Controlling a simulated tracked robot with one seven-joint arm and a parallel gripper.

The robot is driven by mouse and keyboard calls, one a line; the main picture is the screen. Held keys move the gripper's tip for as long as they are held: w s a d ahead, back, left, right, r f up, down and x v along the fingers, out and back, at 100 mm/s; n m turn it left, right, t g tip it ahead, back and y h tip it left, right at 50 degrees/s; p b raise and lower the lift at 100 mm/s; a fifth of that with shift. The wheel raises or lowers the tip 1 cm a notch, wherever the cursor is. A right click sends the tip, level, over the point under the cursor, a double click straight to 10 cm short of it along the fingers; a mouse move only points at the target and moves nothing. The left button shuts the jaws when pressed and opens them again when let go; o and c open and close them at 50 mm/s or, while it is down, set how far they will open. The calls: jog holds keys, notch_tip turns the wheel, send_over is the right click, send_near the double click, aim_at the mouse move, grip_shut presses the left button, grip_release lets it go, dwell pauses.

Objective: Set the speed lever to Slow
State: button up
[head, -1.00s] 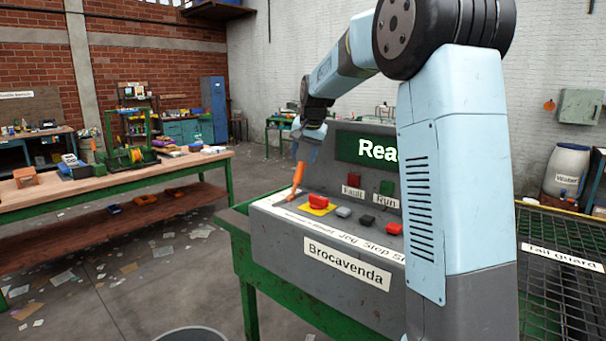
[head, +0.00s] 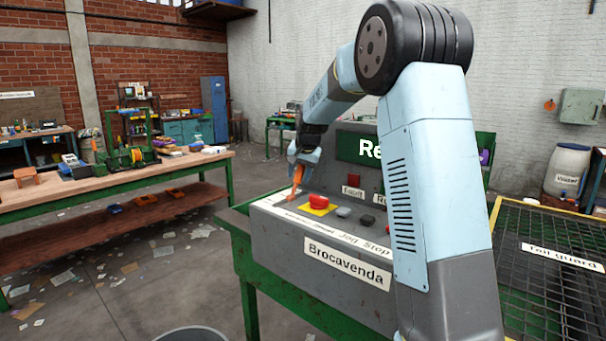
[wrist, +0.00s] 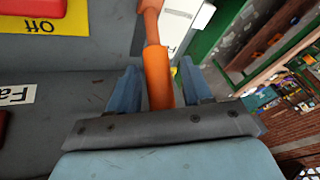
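The orange speed lever (head: 297,179) stands at the left end of the grey control console (head: 285,228), tilted. My gripper (head: 304,156) is at the lever's upper end, pointing down at it. In the wrist view the orange handle (wrist: 159,78) lies between the two blue fingers of my gripper (wrist: 160,88). The fingers are apart, with narrow gaps showing beside the handle, so my gripper looks open around it. The speed markings by the lever are not readable.
A red button (head: 314,200) on a yellow plate sits just right of the lever. Grey and black buttons (head: 367,220) follow along the console. A green display (head: 360,149) rises behind. A workbench (head: 120,178) stands to the left, and a mesh tail guard (head: 545,275) to the right.

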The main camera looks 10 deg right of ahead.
grip_shut()
